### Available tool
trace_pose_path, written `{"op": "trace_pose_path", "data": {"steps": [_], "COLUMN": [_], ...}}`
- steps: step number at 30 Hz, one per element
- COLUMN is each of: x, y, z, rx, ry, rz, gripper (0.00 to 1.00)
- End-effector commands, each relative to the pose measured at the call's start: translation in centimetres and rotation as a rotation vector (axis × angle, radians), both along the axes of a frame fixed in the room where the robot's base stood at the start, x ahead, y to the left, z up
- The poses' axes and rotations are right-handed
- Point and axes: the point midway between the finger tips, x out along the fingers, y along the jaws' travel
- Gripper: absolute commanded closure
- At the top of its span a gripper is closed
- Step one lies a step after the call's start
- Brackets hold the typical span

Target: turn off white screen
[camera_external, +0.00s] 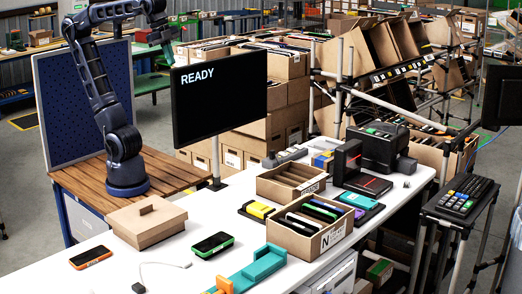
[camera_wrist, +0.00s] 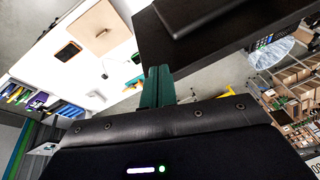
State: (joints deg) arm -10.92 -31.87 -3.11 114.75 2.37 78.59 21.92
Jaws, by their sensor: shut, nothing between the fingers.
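The screen (camera_external: 225,105) stands on a post at the back edge of the white table. Its face is black with the white word READY at the upper left; no white screen face shows. My gripper (camera_external: 168,56) is at the screen's upper left corner in the external view; I cannot tell whether it touches. In the wrist view my green fingers (camera_wrist: 157,88) are shut with nothing between them. A dark panel (camera_wrist: 225,28), probably part of the screen, lies just beyond the fingertips at upper right. No button on it can be made out.
On the white table (camera_external: 190,262) are a lidded carton (camera_external: 147,222), an orange phone (camera_external: 90,257), a green-edged phone (camera_external: 212,244) and an open carton of devices (camera_external: 305,238). A keypad stand (camera_external: 460,198) is at right. Stacked cartons (camera_external: 285,100) stand behind the screen.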

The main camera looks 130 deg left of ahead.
Motion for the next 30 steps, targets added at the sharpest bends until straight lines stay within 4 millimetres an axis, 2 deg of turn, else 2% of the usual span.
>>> {"op": "trace_pose_path", "data": {"steps": [1, 8, 14, 23, 30], "x": [1.0, 4.7, 8.0, 12.1, 14.1], "y": [0.8, 4.4, 8.7, 17.0, 24.8], "z": [0.4, 1.9, 2.9, 3.6, 3.4], "rx": [0.019, 0.097, 0.149, 0.188, 0.184], "ry": [0.017, 0.100, 0.184, 0.309, 0.396], "rz": [-0.018, -0.146, -0.268, -0.473, -0.640], "gripper": [1.00, 1.00, 1.00, 1.00, 1.00]}}
